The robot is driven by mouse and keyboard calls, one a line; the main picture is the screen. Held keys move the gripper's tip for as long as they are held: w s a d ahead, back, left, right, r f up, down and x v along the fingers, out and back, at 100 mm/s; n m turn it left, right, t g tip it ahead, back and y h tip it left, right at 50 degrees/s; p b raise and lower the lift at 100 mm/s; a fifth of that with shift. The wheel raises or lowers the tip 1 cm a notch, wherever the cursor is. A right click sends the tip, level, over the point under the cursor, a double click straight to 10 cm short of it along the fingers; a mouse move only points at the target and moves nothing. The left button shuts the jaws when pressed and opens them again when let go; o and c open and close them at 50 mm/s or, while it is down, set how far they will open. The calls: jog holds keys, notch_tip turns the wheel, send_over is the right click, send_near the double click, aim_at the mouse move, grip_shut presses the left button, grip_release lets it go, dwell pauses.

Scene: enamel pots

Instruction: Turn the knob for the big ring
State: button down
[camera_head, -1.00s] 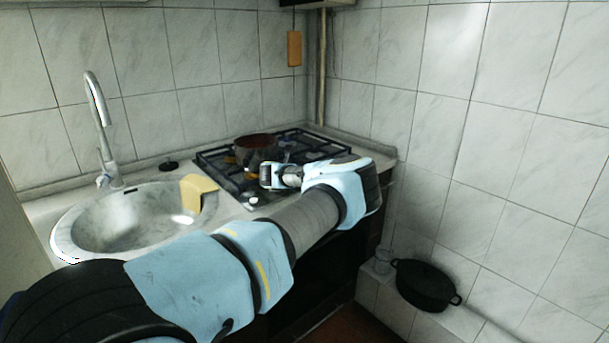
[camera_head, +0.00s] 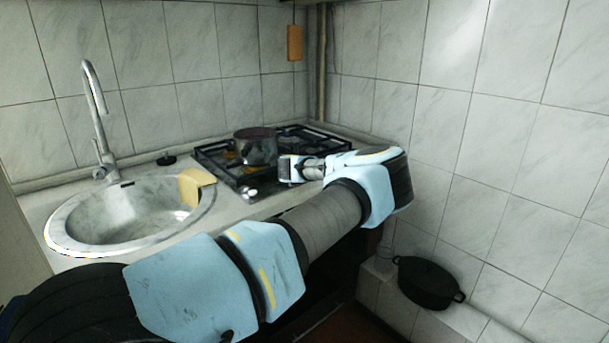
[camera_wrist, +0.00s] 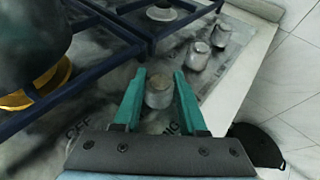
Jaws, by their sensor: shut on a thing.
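In the wrist view my gripper (camera_wrist: 160,74) has its two teal fingers on either side of a metal knob (camera_wrist: 158,96), shut on it. The knob stands on the grey hob panel, near worn lettering; "OFF" and what looks like "IG" are legible beside it. Two more knobs, a middle one (camera_wrist: 198,56) and a far one (camera_wrist: 222,34), stand in a row up and to the right. In the head view my gripper (camera_head: 287,169) is at the front of the hob (camera_head: 222,171), and its fingertips and the held knob are hard to make out. The big ring cannot be told for certain.
A metal pot (camera_head: 256,148) stands on the hob's dark grate, close left of my gripper; its dark side (camera_wrist: 30,45) fills the wrist view's left. A sink (camera_head: 125,215) with a yellow sponge (camera_head: 196,186) is left. A black pan (camera_head: 428,283) sits low right by the tiled wall.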

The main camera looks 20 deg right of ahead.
jog(key=n+t+y+b, duration=0.1)
jog(key=n+y+b, duration=0.1)
jog(key=n+y, duration=0.1)
jog(key=shift+d+n+y, duration=0.15)
jog(key=shift+n+y, duration=0.15)
jog(key=shift+y, duration=0.3)
jog(key=n+y, duration=0.3)
jog(key=y, duration=0.1)
jog(key=shift+n, duration=0.4)
jog(key=n+g+y+b, duration=0.1)
jog(key=n+y+b, duration=0.1)
jog(key=n+y, duration=0.1)
jog(key=shift+w+f+y, duration=0.1)
jog(key=shift+y, duration=0.2)
jog(key=shift+n+g+y+b, duration=0.8)
jog(key=shift+n+y+b, duration=0.15)
jog(key=shift+b, duration=0.4)
jog(key=shift+n+g+y+b, duration=0.3)
jog(key=shift+n+y+b, duration=0.05)
jog(key=shift+b, duration=0.05)
jog(key=shift+c, duration=2.3)
grip_release()
